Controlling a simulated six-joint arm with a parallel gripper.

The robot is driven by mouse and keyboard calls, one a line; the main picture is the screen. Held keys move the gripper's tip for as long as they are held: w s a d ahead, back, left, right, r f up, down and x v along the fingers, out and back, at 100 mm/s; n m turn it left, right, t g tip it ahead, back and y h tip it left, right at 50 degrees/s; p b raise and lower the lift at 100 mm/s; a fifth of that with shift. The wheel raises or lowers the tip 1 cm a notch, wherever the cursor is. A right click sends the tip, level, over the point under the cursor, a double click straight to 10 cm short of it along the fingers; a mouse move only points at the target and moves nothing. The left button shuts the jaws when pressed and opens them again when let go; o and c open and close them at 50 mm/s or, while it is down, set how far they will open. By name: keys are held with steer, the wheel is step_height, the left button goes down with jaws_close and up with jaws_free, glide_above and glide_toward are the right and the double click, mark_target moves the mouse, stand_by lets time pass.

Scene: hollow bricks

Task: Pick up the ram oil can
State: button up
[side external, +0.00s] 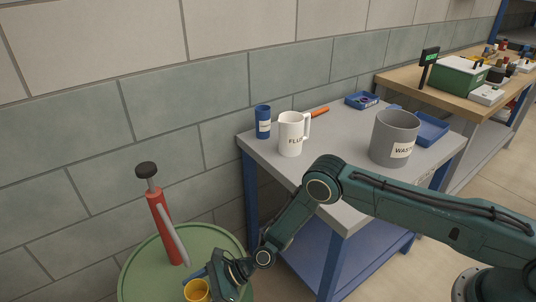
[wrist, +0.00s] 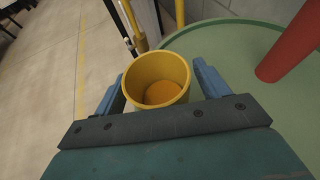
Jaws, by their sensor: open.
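A yellow open-topped can (side external: 197,291) stands on the round green table top at the bottom of the side view. It carries no readable label here; it is the likely ram oil can. In the wrist view the can (wrist: 157,82) has an orange inside bottom and stands between my gripper's two blue fingers. My gripper (wrist: 158,72) is open, with one finger on each side of the can. In the side view my gripper (side external: 207,274) is low beside the can. Whether a finger touches it I cannot tell.
The green table top (side external: 135,283) also bears a red cylinder (side external: 160,225) with a black knob, close by. A grey bench (side external: 342,133) holds a blue canister (side external: 263,122), a white jug (side external: 290,135), a grey bucket (side external: 393,137) and blue trays (side external: 433,128).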

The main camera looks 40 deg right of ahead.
steer(key=shift+w+a+f, duration=0.1)
steer(key=shift+a+f, duration=0.05)
steer(key=shift+a, duration=0.35)
steer(key=c, duration=1.4)
steer(key=shift+r, duration=0.25)
steer(key=shift+r, duration=0.85)
steer(key=shift+d+r, duration=0.45)
steer(key=shift+r, duration=0.25)
steer(key=s+d, duration=0.1)
steer(key=d, duration=0.4)
steer(key=s+d, duration=0.2)
steer(key=d, duration=0.4)
steer(key=s+d, duration=0.1)
steer(key=d, duration=0.4)
steer(key=shift+s+d, duration=0.25)
steer(key=shift+s, duration=0.15)
